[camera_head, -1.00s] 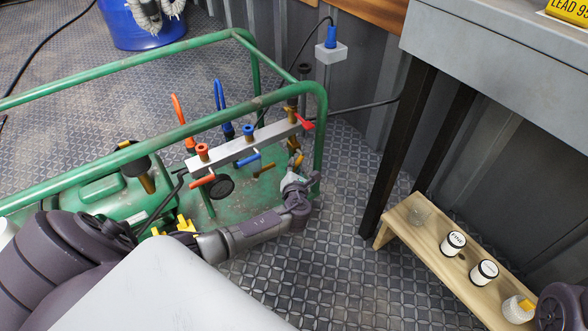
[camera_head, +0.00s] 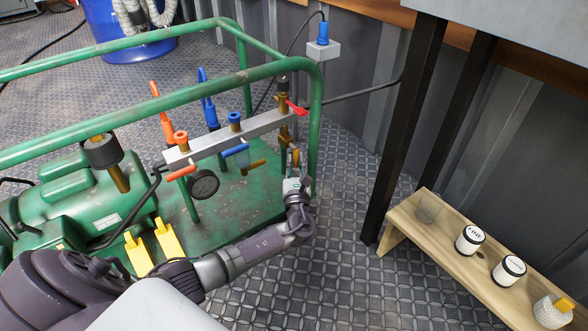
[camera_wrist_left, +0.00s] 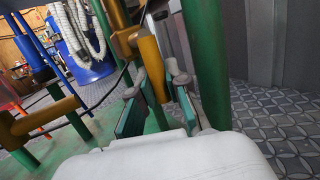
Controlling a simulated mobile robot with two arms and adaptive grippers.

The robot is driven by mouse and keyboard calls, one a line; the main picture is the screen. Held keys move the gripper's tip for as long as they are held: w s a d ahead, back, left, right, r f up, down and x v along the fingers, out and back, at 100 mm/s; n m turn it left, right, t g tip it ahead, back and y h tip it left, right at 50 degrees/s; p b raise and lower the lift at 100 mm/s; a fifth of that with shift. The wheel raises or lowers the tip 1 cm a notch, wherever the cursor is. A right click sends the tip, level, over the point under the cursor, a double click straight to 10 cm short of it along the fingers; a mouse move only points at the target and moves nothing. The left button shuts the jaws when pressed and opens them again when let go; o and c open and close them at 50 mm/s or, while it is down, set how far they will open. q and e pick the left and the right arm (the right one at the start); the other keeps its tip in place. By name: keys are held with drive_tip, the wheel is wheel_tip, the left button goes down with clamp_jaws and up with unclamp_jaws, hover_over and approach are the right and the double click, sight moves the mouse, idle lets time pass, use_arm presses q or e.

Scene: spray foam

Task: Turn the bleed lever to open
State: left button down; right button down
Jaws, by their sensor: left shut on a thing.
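A grey manifold bar (camera_head: 215,143) runs across the green frame, with orange, blue and brass fittings. A brass valve stands at its right end, with a small red lever (camera_head: 297,108) on top. My left gripper (camera_head: 293,160) comes from below and is at the brass piece (camera_head: 285,135) hanging under that end. In the left wrist view, the gripper's two fingers (camera_wrist_left: 158,108) stand on either side of a brass lever (camera_wrist_left: 151,68) that reaches down between them. The fingers partly hide its lower end. I cannot tell for sure which lever is the bleed lever. My right gripper is not in view.
Green frame tubes (camera_head: 315,130) pass close to the right of my left gripper. A wooden bench (camera_head: 455,260) with jars stands right. Patterned floor between is clear.

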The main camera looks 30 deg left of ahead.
use_arm(q)
drive_tip(key=shift+d, duration=0.1)
idle(0.4)
drive_tip(key=c, duration=1.1)
unclamp_jaws()
drive_tip(key=shift+c, duration=0.2)
